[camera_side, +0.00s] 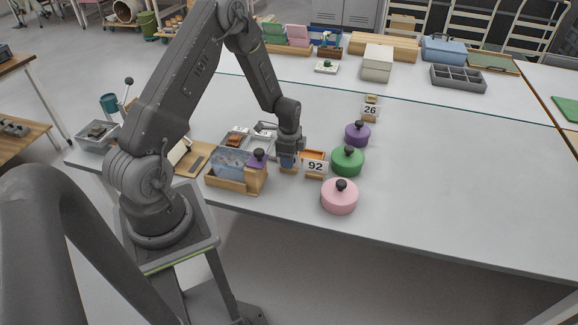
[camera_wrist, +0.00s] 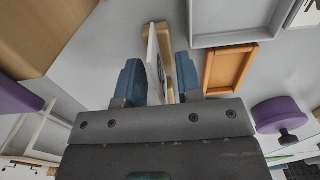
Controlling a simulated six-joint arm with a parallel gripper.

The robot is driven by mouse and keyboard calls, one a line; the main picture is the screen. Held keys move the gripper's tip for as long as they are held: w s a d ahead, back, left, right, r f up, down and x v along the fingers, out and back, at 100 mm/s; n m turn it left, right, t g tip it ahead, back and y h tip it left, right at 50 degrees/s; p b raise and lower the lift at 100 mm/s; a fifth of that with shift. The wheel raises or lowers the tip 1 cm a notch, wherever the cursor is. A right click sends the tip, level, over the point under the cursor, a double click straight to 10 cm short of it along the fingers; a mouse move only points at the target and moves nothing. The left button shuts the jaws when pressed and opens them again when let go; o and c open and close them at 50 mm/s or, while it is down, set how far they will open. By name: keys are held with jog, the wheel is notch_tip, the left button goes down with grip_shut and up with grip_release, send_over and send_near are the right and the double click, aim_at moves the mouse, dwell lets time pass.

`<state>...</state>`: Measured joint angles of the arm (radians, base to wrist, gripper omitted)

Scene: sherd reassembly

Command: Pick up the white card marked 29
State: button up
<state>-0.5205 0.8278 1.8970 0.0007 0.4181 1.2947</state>
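My gripper (camera_side: 289,163) points down at the near part of the table, just left of the white card marked 92 (camera_side: 315,166). In the wrist view my gripper (camera_wrist: 161,82) has its two blue fingers apart, one on each side of a white card (camera_wrist: 153,55) in a wooden stand (camera_wrist: 158,31). The card is seen nearly edge-on, so its number cannot be read. It lies closer to the left finger, and I cannot tell whether they touch. In the side view my fingers hide this card. Another white card, marked 26 (camera_side: 370,110), stands farther back.
Pink (camera_side: 339,198), green (camera_side: 347,162) and purple (camera_side: 357,136) round lidded pots stand to the right. A wooden box (camera_side: 228,183) is close on the left. An orange tray (camera_wrist: 228,70) and grey tray (camera_wrist: 240,40) lie beside the gripper. The table's right side is clear.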

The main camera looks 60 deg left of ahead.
jog(key=shift+f, duration=0.3)
jog(key=shift+c, duration=0.4)
grip_shut()
